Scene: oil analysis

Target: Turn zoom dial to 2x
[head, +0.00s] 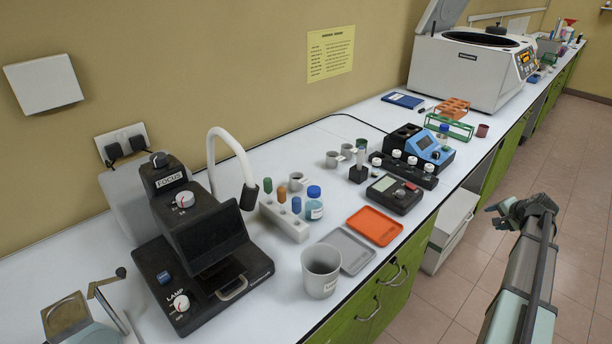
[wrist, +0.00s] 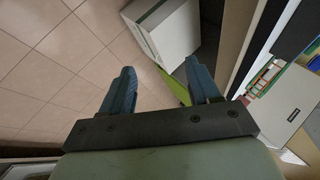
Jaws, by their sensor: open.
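A black viewing device (head: 205,235) stands on the bench at the left in the head view. A white dial with a red mark (head: 184,199) sits on its sloping upper front; its small scale is too fine to read, and I cannot tell its setting. A FOCUS knob (head: 158,159) is above it, and a LAMP dial (head: 181,302) is on the base. My gripper (head: 497,216) is over the floor at the right, well apart from the device. In the wrist view its two blue fingers (wrist: 160,78) are spread with nothing between them.
Between arm and device lie a grey cup (head: 321,270), a grey tray (head: 346,251), an orange tray (head: 374,225) and a tube rack (head: 284,221). A white curved lamp neck (head: 234,150) rises beside the device.

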